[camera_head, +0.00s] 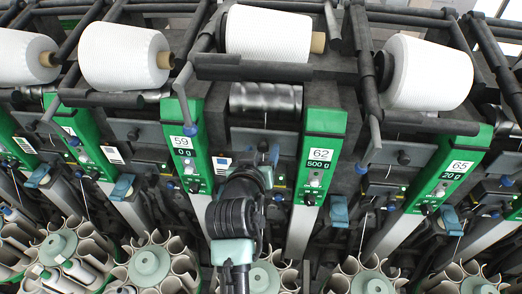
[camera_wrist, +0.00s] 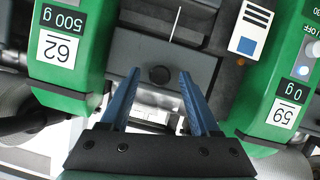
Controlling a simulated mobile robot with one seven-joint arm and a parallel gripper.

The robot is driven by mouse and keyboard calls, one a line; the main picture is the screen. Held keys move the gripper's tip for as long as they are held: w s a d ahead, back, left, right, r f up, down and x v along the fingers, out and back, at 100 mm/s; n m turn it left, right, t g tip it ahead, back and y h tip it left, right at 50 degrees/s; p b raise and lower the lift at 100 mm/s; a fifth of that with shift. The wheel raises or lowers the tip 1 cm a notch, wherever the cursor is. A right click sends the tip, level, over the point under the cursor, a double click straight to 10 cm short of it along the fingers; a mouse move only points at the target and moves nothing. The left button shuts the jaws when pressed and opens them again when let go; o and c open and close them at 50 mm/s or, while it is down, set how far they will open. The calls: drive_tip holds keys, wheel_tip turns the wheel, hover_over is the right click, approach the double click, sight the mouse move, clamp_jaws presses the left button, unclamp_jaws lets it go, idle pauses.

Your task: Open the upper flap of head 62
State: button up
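The green panel of head 62 (camera_head: 319,150), reading 500 g, stands right of my arm in the head view; it also shows upside down at the left in the wrist view (camera_wrist: 62,48). The dark grey flap (camera_wrist: 135,50) beside it has a round black knob (camera_wrist: 160,75). My gripper (camera_wrist: 158,74) is open, its two blue fingers on either side of the knob in the picture. I cannot tell whether they touch it. The flap looks closed.
The green panel of head 59 (camera_head: 182,135) stands left of my arm and shows at the right in the wrist view (camera_wrist: 286,110). Head 65 (camera_head: 456,170) is further right. White yarn cones (camera_head: 268,33) and dark bars sit above.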

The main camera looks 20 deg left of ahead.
clamp_jaws()
idle(1.2)
